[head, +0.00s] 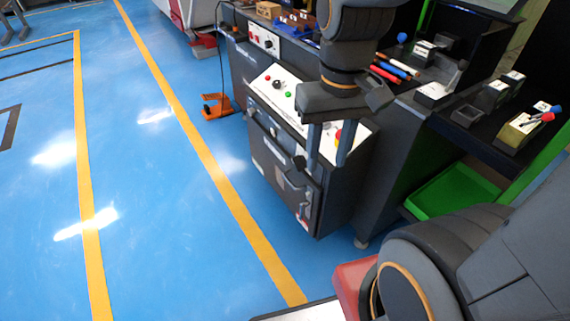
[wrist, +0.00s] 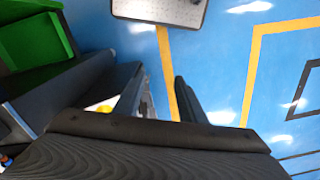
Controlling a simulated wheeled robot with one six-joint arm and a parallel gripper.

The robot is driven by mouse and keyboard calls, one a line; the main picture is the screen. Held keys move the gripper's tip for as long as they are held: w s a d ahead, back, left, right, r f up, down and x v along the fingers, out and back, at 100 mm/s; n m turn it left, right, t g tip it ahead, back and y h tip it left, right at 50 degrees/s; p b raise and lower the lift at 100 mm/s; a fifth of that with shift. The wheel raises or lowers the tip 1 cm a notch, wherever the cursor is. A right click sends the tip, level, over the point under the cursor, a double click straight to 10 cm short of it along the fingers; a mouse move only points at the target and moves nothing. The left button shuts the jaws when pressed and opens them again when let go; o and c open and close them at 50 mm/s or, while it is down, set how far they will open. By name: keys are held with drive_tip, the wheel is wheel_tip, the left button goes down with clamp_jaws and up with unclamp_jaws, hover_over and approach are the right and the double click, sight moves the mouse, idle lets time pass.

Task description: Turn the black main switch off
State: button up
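The dark bender cabinet (head: 268,160) has a black knob (head: 300,162) on its upper front face, just left of my gripper's left finger in the head view. Another small black knob (head: 277,84) is on the sloped white control panel (head: 262,83). I cannot tell for certain which is the main switch. My gripper (head: 327,165) points down in front of the panel's right end, fingers apart with nothing seen between them. In the wrist view my gripper (wrist: 160,82) is also open, with blue floor and a yellow line beyond. No black switch is clear there.
A red-and-yellow stop button (head: 338,136) is partly behind my right finger; its yellow shows in the wrist view (wrist: 104,108). A lever handle (head: 305,212) is low on the cabinet front. A green tray (head: 450,190) is at right. An orange foot pedal (head: 216,106) is on otherwise open floor.

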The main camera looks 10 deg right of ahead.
drive_tip(key=o, duration=0.4)
drive_tip(key=shift+a+f, duration=0.25)
drive_tip(key=shift+f, duration=0.1)
drive_tip(key=shift+c, duration=0.2)
drive_tip(key=shift+o, duration=0.8)
wheel_tip(320, 180, down, 7)
drive_tip(key=d+n+g+h+b, duration=0.1)
drive_tip(key=n+g+h+b, duration=0.1)
drive_tip(key=b, duration=0.2)
drive_tip(key=shift+r+n+h, duration=0.15)
drive_tip(key=shift+n+h, duration=0.25)
drive_tip(key=n+t+h+b, duration=1)
drive_tip(key=n+b, duration=0.2)
drive_tip(key=n, duration=0.1)
approach(295, 165)
drive_tip(key=b+x, duration=0.2)
drive_tip(key=x, duration=0.6)
drive_tip(key=shift+d, duration=0.15)
drive_tip(key=shift+c, duration=0.2)
drive_tip(key=c, duration=1)
